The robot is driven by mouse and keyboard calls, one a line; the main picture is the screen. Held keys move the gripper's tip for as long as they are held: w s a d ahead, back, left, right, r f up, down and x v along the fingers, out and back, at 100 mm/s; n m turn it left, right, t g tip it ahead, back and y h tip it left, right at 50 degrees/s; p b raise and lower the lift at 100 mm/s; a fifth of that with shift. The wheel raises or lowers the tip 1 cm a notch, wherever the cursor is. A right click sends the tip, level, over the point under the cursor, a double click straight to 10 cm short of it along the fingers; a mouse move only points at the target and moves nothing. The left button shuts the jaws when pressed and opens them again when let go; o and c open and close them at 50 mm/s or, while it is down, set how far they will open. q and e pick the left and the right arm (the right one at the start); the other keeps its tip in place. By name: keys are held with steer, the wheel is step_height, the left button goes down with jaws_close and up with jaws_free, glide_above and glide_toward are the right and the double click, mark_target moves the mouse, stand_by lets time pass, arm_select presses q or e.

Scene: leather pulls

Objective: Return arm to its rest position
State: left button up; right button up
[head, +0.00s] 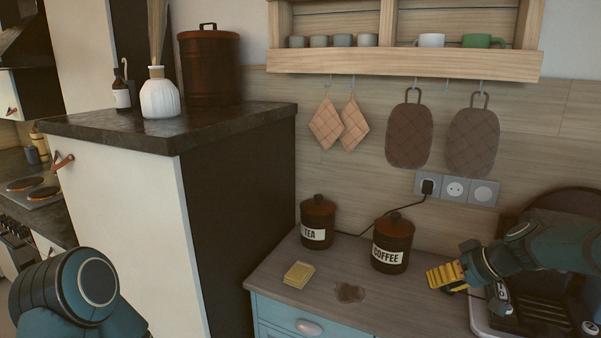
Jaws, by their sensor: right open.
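My right arm comes in from the right edge over the counter. Its gripper (447,277), with a ridged yellow finger, is open in front of and to the right of the coffee canister, and I see nothing held in it. Its second finger is mostly hidden. A rounded teal link of my left arm fills the lower left corner; the left gripper itself is out of view.
The counter (320,265) holds a tea canister (317,222), a coffee canister (393,243), a yellow sponge (299,274) and a brown stain (349,291). A dark-and-metal appliance (545,312) stands under my right arm. A tall cabinet (125,220) rises at left.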

steer(key=s+a+f+m+g+h, duration=0.1)
steer(key=s+a+f, duration=0.15)
steer(key=f, duration=0.45)
steer(key=s+a+f+m+g+h, duration=0.1)
steer(key=s+a+f, duration=0.1)
steer(key=a+f, duration=0.35)
steer(key=s+a+f+m+g, duration=0.1)
steer(key=s+a+f, duration=0.15)
steer(key=f, duration=0.65)
steer(key=s+a+f, duration=0.5)
steer(key=s+a, duration=0.1)
steer(key=s, duration=0.2)
steer(key=s+a+f, duration=0.4)
steer(key=s+a, duration=0.1)
steer(key=s, duration=0.3)
steer(key=shift+s+a+f+m+g, duration=0.2)
steer(key=shift+a+f+m+g, duration=0.15)
steer(key=shift+f+m+g, duration=0.05)
